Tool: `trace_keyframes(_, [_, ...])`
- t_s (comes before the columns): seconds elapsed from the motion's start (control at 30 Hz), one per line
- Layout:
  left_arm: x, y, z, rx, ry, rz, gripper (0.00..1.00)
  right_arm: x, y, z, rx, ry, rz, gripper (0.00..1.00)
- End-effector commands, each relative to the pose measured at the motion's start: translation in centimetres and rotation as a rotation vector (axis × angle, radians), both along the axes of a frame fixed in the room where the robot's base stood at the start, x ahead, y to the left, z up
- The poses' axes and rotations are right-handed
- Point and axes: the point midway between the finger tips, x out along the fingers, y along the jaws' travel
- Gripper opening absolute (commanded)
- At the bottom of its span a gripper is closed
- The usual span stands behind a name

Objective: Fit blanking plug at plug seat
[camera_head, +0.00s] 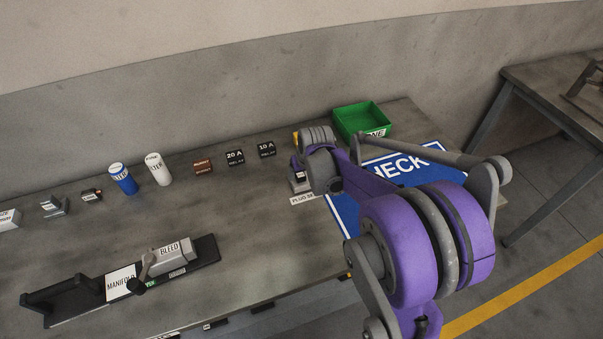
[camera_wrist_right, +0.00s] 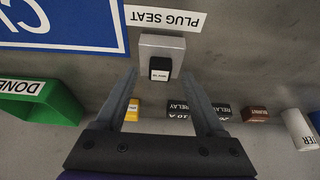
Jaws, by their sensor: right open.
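The plug seat (camera_wrist_right: 176,46) is a grey block beside a "PLUG SEAT" label in the right wrist view. A black plug-like piece with a small white label (camera_wrist_right: 161,68) is at the seat; I cannot read its label or tell how deep it sits. My right gripper (camera_wrist_right: 158,76) is open, its two fingers on either side of the black piece with gaps. In the head view the seat (camera_head: 298,187) shows partly, behind my right arm, which hides the fingers. A small yellow piece (camera_wrist_right: 132,110) stands nearby. My left gripper is not in view.
A green "DONE" bin (camera_head: 362,122) and a blue "CHECK" mat (camera_head: 343,212) lie near the seat. Relays (camera_head: 235,157), a brown block (camera_head: 203,167) and filters (camera_head: 158,169) stand along the back. The manifold with a "BLEED" block (camera_head: 170,252) is at front left. The mid-bench is clear.

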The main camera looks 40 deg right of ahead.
Motion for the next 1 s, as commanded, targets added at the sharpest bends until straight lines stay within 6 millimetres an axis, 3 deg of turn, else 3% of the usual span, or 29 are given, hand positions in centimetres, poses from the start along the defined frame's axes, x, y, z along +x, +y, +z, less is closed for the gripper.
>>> trace_keyframes(0.3, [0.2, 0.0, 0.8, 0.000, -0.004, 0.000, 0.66, -2.4, 0.8, 6.0, 0.000, 0.000, 0.000, 0.71])
trace_keyframes(0.5, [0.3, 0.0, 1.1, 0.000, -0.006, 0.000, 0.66, -3.3, 1.1, 8.3, 0.000, 0.000, -0.001, 0.71])
trace_keyframes(1.0, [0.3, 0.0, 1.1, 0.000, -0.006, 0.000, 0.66, -3.5, 1.1, 8.8, 0.000, 0.000, 0.000, 0.71])
